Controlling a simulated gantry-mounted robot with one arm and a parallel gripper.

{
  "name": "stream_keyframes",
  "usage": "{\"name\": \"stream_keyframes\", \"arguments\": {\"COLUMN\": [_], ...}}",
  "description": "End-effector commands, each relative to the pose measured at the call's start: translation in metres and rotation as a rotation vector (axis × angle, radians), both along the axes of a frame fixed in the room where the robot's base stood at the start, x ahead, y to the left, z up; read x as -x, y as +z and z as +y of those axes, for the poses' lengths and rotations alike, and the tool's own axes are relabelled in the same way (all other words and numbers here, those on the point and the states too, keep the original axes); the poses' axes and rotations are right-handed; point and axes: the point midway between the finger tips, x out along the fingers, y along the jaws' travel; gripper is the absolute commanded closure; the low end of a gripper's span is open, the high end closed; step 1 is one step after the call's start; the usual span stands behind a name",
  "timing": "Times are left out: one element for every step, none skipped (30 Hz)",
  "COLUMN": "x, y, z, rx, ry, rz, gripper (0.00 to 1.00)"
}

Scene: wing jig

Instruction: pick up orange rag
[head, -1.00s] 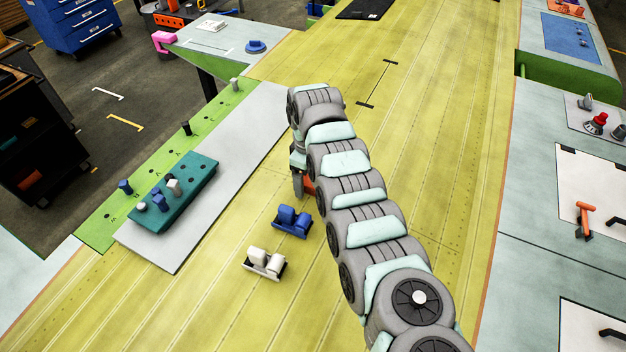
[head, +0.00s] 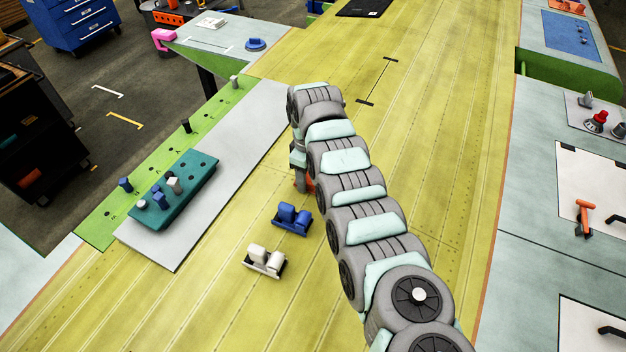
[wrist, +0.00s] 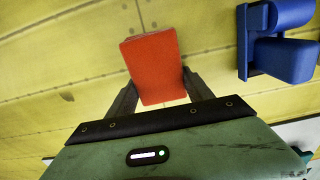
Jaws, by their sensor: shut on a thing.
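The orange rag (wrist: 155,67) shows in the wrist view as a flat folded orange-red block between the two fingers of my gripper (wrist: 158,90). The fingers are shut on it, one on each side. In the head view only a small orange bit of the rag (head: 309,184) shows beside my arm. The rest of it is hidden behind the arm there. I cannot tell whether the rag touches the yellow surface below.
A blue part (head: 292,219) and a white part (head: 264,261) lie on the yellow wing surface (head: 215,310) near my gripper. A teal block with pegs (head: 190,205) sits on a grey plate to the left. The yellow surface to the right of my arm is clear.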

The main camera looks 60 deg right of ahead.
Motion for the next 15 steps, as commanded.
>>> {"name": "stream_keyframes", "arguments": {"x": [0.0, 0.0, 0.0, 0.0, 0.0, 0.0, 0.0, 0.0, -0.0001, -0.0001, -0.0001, -0.0001, -0.0002, -0.0003, -0.0007], "y": [0.0001, 0.0001, 0.0001, 0.0001, 0.0001, 0.0002, 0.0001, 0.0002, 0.0005, 0.001, 0.0016, 0.0028, 0.0042, 0.0059, 0.0091], "z": [0.0, 0.0, -0.0001, -0.0001, 0.0, -0.0001, 0.0, -0.0001, -0.0001, -0.0002, -0.0002, -0.0003, -0.0004, -0.0007, -0.0012], "rx": [0.0, 0.0, 0.0, 0.0, 0.0, 0.0, 0.0, 0.0, 0.0, 0.0, 0.0, 0.0, 0.001, 0.001, 0.003], "ry": [0.0, 0.0, 0.0, 0.0, 0.0, 0.0, 0.0, 0.0, 0.0, 0.0, 0.0, 0.0, 0.0, 0.0, 0.0], "rz": [0.0, 0.0, 0.0, 0.0, 0.0, 0.0, 0.0, 0.0, 0.0, 0.0, 0.0, 0.0, 0.0, -0.001, -0.002], "gripper": [0.78, 0.8, 0.84, 0.87, 0.87, 0.87, 0.87, 0.87, 0.87, 0.87, 0.87, 0.87, 0.87, 0.87, 0.87]}}
